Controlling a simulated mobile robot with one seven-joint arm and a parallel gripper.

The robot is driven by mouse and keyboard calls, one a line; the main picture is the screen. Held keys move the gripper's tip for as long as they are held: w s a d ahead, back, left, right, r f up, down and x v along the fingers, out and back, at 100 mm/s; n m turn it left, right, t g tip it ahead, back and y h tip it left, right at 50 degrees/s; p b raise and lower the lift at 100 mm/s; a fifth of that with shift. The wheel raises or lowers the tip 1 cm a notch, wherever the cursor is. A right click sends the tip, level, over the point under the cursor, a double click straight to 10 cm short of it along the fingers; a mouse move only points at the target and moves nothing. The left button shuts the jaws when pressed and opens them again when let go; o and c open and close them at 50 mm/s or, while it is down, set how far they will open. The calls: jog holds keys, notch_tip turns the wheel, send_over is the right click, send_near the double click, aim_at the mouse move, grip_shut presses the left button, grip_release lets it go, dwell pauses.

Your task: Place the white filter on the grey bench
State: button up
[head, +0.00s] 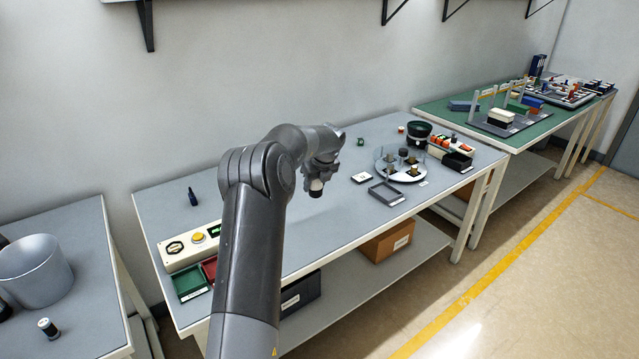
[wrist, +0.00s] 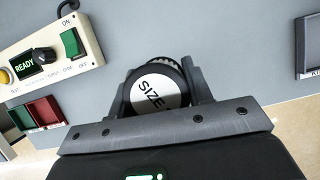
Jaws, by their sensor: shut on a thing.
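My gripper (head: 318,176) is shut on the white filter (head: 316,188), a short round piece with a pale lower part and a dark top. In the wrist view my gripper (wrist: 158,86) has one finger on each side of the filter (wrist: 155,92), which shows a black ribbed rim and a white face with "SIZE" on it; the rest of the label is hidden. The grey bench (head: 335,228) is the long middle table. The filter is held over it, apparently above the top; the exact gap is unclear.
A control box (head: 190,245) with red (head: 209,267) and green (head: 188,283) trays stands at the bench's left end. A dark bottle (head: 193,197) stands behind. An empty grey tray (head: 387,194) and round plate (head: 401,169) are right. The bench middle is clear.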

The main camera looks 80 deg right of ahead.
jog(key=w+d+f, duration=0.1)
jog(key=w+f, duration=0.1)
jog(key=w, duration=0.1)
jog(key=w+d+f, duration=0.1)
jog(key=w+f, duration=0.1)
jog(key=w, duration=0.1)
jog(key=w+d+f, duration=0.1)
jog(key=w+f, duration=0.1)
jog(key=w, duration=0.2)
jog(key=shift+f, duration=0.2)
jog(key=shift+w+f, duration=0.1)
jog(key=shift+f, duration=1.95)
jog(key=o, duration=1)
jog(key=shift+f, duration=0.1)
jog(key=v, duration=1.2)
jog(key=shift+d, duration=0.1)
